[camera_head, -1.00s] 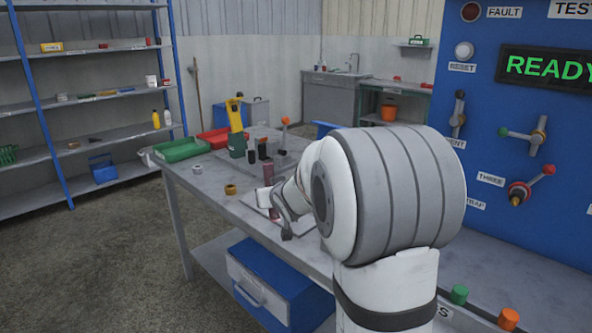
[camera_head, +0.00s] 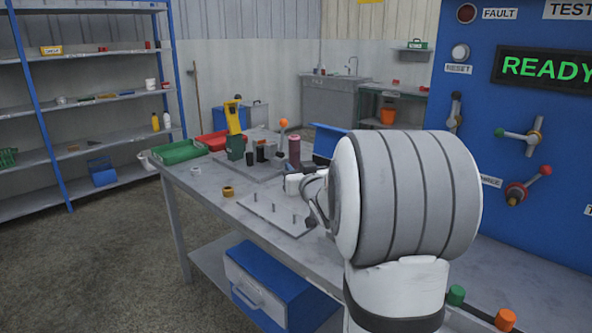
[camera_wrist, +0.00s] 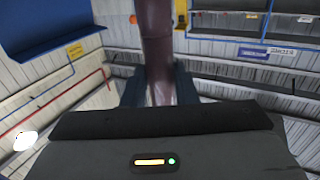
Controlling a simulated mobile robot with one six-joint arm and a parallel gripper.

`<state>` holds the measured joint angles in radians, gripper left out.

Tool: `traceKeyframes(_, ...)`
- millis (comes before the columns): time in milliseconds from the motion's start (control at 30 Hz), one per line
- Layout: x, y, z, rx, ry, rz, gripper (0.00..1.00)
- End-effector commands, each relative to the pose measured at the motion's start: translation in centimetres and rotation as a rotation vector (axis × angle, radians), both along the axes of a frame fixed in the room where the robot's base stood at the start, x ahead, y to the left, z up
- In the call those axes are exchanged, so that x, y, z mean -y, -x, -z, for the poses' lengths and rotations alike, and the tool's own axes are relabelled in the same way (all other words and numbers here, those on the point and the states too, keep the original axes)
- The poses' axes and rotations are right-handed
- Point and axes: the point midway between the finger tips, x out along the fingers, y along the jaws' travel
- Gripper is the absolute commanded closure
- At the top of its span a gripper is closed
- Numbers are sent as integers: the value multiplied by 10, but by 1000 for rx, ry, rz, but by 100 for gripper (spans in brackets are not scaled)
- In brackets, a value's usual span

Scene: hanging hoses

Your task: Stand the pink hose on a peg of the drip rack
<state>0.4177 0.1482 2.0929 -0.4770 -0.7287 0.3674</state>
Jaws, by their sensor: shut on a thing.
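The pink hose (camera_head: 294,152) is a dull dark-pink tube that looks upright above my white wrist in the head view. In the wrist view the hose (camera_wrist: 154,45) runs from the top edge down between the dark fingers of my gripper (camera_wrist: 155,92), which is shut on it. The drip rack (camera_head: 262,211) is a flat grey plate with several short upright pegs at the table's front edge. It lies left of and below my wrist, and the pegs I can see are bare.
Several dark cylinders (camera_head: 260,152) and a yellow-and-green object (camera_head: 235,130) stand behind the rack. A yellow tape roll (camera_head: 229,191) lies left of it. Green (camera_head: 178,152) and red trays sit at the far left. A blue panel (camera_head: 540,100) with levers rises at right.

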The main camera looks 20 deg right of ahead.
Motion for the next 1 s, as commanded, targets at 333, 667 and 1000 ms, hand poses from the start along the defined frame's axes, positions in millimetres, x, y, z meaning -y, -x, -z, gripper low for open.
traceKeyframes(333,0,0,27,-1,0,-2,100)
traceKeyframes(667,0,0,56,-2,0,-2,100)
traceKeyframes(1000,0,0,59,-1,0,-2,100)
